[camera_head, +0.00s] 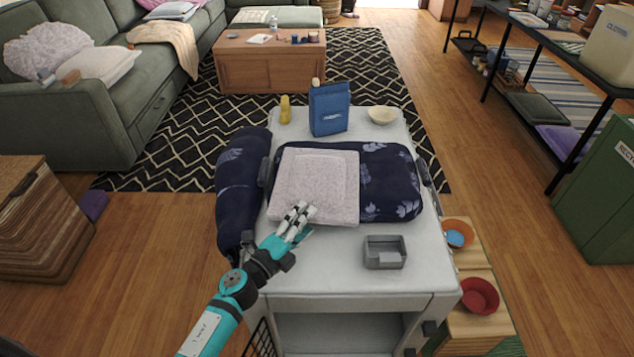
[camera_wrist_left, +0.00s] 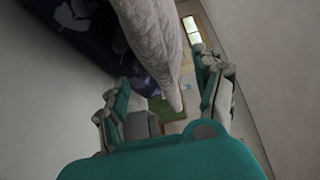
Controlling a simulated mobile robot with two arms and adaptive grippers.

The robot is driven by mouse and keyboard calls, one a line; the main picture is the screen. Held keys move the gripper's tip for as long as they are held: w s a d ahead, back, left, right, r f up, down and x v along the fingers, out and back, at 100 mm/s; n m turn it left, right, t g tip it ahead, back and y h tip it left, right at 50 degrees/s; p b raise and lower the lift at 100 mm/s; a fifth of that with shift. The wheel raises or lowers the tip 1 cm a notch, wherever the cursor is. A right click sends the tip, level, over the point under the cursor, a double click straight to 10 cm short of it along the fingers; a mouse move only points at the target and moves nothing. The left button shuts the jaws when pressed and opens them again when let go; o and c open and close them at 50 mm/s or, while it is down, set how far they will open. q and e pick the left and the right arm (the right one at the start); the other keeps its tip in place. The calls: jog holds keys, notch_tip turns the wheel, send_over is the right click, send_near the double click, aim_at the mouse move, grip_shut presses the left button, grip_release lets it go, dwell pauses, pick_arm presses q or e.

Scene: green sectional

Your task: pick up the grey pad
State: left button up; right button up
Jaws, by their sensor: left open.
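The grey pad (camera_head: 315,187) is a pale, soft, square pad lying on a dark blue floral cushion (camera_head: 388,180) on a white table-like cart (camera_head: 322,248). My left gripper (camera_head: 303,212) is at the pad's near edge, with its fingertips overlapping that edge in the head view. In the left wrist view the fingers of my left gripper (camera_wrist_left: 165,78) are spread apart, and the pad's edge (camera_wrist_left: 158,45) reaches into the gap between them. I cannot tell whether either finger touches it. My right gripper is not in view.
A rolled dark blue cushion (camera_head: 242,185) lies along the cart's left side. A grey open box (camera_head: 385,253) sits near right. A blue bag (camera_head: 329,108), a yellow bottle (camera_head: 285,110) and a cream bowl (camera_head: 382,115) stand at the back.

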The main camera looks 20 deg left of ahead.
pick_arm(q)
jog(key=x, duration=0.3)
jog(key=shift+w+d, duration=0.2)
jog(key=shift+d, duration=0.05)
jog(key=shift+c, duration=0.2)
jog(key=c, duration=1)
